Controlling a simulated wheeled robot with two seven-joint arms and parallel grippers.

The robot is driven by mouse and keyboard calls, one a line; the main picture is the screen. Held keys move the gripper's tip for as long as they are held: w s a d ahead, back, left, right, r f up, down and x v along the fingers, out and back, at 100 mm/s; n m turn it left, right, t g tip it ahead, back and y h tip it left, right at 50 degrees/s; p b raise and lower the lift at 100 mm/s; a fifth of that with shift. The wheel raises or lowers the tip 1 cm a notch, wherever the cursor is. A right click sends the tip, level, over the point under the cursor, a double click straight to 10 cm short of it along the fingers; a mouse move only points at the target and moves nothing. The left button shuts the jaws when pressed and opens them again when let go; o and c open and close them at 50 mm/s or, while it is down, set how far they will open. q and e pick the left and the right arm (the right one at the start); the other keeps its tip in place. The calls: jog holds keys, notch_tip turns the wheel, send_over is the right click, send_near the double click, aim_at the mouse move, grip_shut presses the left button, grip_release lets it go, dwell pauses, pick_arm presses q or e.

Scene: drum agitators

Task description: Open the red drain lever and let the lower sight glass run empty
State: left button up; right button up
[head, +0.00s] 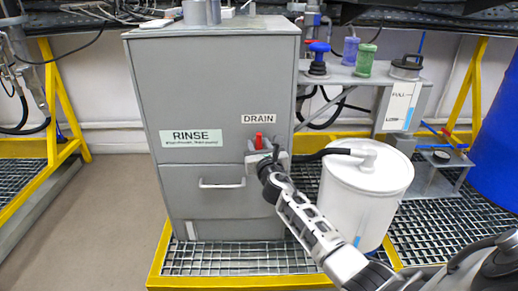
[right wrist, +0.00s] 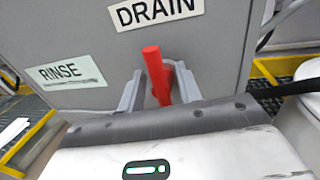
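The red drain lever (head: 259,140) stands upright on the front of the grey cabinet, under the DRAIN label (head: 259,118). It also shows in the right wrist view (right wrist: 157,76), tilted slightly there. My right gripper (head: 264,150) is at the lever. In the right wrist view its two grey fingers are apart, with the red lever between them; whether either finger touches it I cannot tell. A white gauge panel marked FULL and LOW (head: 399,106) has a blue strip. A small blue strip (head: 357,241) shows low on the white drum. Which is the lower sight glass is unclear. My left gripper is out of view.
The grey cabinet (head: 215,85) has a RINSE label (head: 190,138) and a handle (head: 222,184). The white lidded drum (head: 345,200) stands close right of my right arm, with a black hose to it. Yellow-edged grating lies below; open floor is at left.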

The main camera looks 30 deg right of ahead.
jog(key=shift+w, duration=0.15)
grip_shut()
